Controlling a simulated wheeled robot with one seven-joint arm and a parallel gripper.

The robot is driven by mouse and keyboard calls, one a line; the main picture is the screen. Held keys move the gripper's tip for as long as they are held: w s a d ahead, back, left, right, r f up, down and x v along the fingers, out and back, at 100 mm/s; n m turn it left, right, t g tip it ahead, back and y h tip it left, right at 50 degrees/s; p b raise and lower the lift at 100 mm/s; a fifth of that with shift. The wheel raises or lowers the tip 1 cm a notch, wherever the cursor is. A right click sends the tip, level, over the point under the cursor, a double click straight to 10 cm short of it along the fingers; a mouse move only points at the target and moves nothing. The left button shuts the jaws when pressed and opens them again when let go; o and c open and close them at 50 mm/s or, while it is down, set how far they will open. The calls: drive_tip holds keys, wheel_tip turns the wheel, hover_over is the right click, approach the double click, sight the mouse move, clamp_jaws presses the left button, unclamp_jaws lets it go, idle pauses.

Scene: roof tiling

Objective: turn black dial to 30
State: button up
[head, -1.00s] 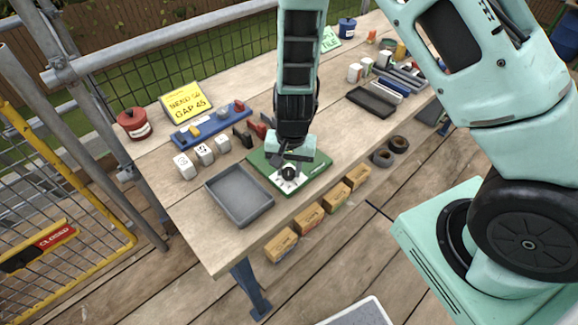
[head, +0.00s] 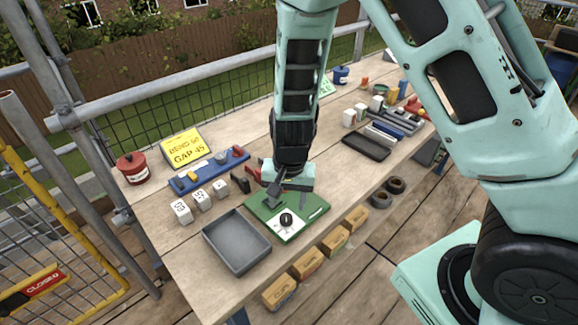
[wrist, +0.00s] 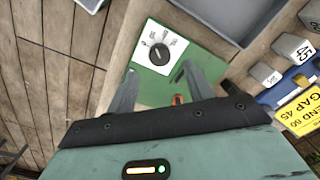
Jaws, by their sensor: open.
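The black dial (head: 286,219) sits on a white plate with scale marks, on a green board (head: 312,216) on the table. In the wrist view the dial (wrist: 159,54) lies beyond and between my fingertips, on the white plate. Its marks are too small to read, so I cannot tell its setting. My gripper (head: 287,201) is open and empty, a little above and behind the dial, apart from it. In the wrist view both fingers of my gripper (wrist: 159,70) are spread wide over the green board (wrist: 151,90).
A grey tray (head: 236,243) lies left of the board. A yellow sign (head: 186,148) reading "BEND 60 GAP 45", a blue tool (head: 208,171) and white numbered blocks (head: 201,200) stand behind left. Wooden blocks (head: 307,263) line the front edge. A dark tray (head: 366,146) lies to the right.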

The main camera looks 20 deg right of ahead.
sight(289, 217)
wheel_tip(289, 217, up, 12)
drive_tip(key=p, duration=0.1)
drive_tip(key=shift+s+d, duration=0.15)
drive_tip(key=shift+d, duration=0.05)
idle(0.3)
drive_tip(key=s+a+r+n, duration=0.3)
drive_tip(key=s+n, duration=0.4)
drive_tip(key=s, duration=0.3)
drive_tip(key=s+a+r+n, duration=0.4)
drive_tip(key=s+n, duration=0.3)
drive_tip(key=s, duration=0.3)
drive_tip(key=shift+r, duration=0.35)
drive_tip(key=shift+d, duration=0.1)
